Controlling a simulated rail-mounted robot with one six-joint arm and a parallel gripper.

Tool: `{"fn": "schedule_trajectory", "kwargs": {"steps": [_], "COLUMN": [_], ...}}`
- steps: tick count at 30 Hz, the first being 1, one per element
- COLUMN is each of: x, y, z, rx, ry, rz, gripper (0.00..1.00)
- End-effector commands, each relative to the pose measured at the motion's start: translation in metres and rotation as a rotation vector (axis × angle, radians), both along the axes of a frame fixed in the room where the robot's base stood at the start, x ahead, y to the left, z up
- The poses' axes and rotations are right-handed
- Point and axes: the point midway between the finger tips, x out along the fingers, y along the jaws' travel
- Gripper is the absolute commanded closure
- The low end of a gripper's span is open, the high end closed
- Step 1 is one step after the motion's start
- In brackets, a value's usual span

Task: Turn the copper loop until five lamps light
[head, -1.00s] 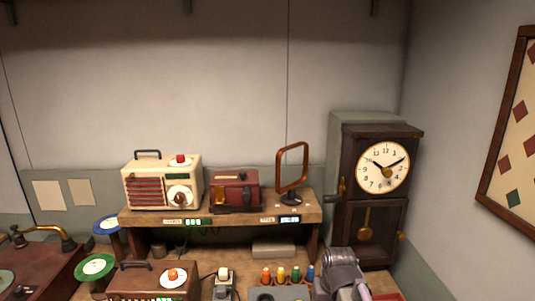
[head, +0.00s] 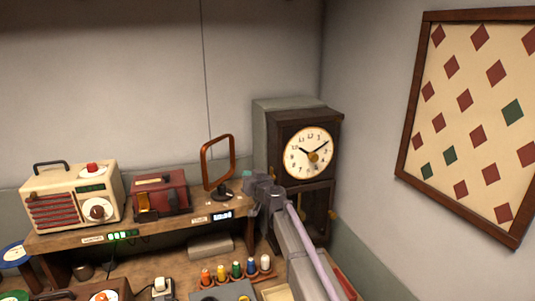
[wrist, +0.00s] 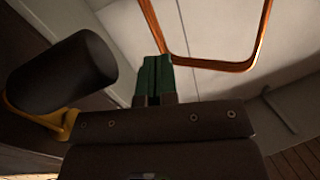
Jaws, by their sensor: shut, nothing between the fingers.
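The copper loop (head: 203,165) stands upright on a dark round base (head: 222,194) at the right end of the wooden shelf. My gripper (wrist: 155,78) has green fingers, which are pressed together and empty. In the wrist view the fingers point toward the lower part of the loop (wrist: 212,65); I cannot tell whether they touch it. In the head view the end of my arm is just right of the loop's base, and the fingers are not clear there. A strip of lamps (head: 122,235) on the shelf's front edge shows several lit green.
A tall clock (head: 308,152) stands close behind and right of my arm. A dark cylindrical handle (wrist: 65,75) on a yellow bracket is close left of my fingers. A red box (head: 160,193) and a cream radio (head: 72,195) fill the shelf's left. Colored spools (head: 236,270) stand below.

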Motion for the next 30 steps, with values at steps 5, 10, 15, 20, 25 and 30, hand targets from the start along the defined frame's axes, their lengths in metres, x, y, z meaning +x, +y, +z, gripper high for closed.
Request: {"fn": "schedule_trajectory", "kwargs": {"steps": [5,10,15,20,25,30], "x": [0.004,0.007,0.023,0.051,0.085,0.116], "y": [-0.015,-0.013,-0.006,0.008,0.025,0.041], "z": [0.001,0.001,0.001,0.001,0.001,0.001], "rx": [-0.123,-0.131,-0.131,-0.131,-0.130,-0.130], "ry": [-0.087,-0.091,-0.090,-0.090,-0.090,-0.090], "rz": [-0.093,-0.091,-0.090,-0.089,-0.090,-0.089], "gripper": [1.00,1.00,1.00,1.00,1.00,1.00]}}
